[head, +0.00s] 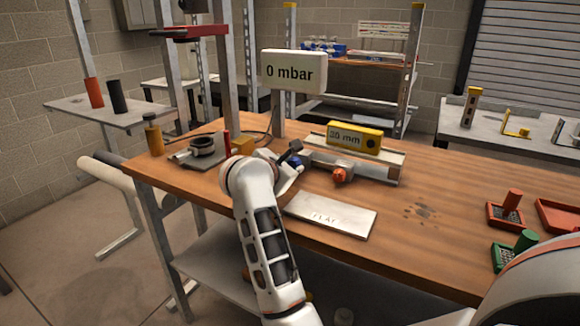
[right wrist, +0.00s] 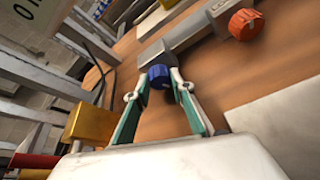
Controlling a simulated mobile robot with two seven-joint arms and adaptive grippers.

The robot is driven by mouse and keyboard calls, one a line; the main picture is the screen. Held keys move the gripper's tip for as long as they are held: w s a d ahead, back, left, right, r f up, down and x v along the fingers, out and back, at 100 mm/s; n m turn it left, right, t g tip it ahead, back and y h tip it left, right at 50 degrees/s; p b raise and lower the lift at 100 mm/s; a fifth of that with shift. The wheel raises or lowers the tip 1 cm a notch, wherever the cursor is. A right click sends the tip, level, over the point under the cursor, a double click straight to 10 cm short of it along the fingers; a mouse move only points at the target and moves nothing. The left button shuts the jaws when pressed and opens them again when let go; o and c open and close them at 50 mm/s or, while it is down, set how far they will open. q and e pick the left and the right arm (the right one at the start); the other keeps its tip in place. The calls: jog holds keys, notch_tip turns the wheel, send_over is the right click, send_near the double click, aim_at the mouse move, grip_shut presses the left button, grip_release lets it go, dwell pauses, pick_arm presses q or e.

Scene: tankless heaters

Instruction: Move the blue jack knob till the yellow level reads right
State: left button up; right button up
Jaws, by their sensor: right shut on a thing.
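The blue jack knob (head: 296,161) is at the left end of a grey jack rail on the wooden bench. It also shows in the right wrist view (right wrist: 159,76), between the fingertips of my right gripper (right wrist: 160,80). My right gripper (head: 292,164) is shut on the knob, partly covering it in the head view. The yellow level (head: 353,137) sits on top of the jack plate, and its label looks like 30 mm, though the digits are small. My left gripper is in neither view.
An orange knob (head: 340,175) is on the front of the jack, to the right. A pale plate (head: 331,214) lies in front. A sign (head: 293,72) reads 0 mbar. A yellow block (right wrist: 90,123) is left of the gripper. Red and green trays (head: 506,214) stand at right.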

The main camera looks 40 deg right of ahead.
jog(key=shift+f, duration=0.1)
jog(key=o, duration=1.1)
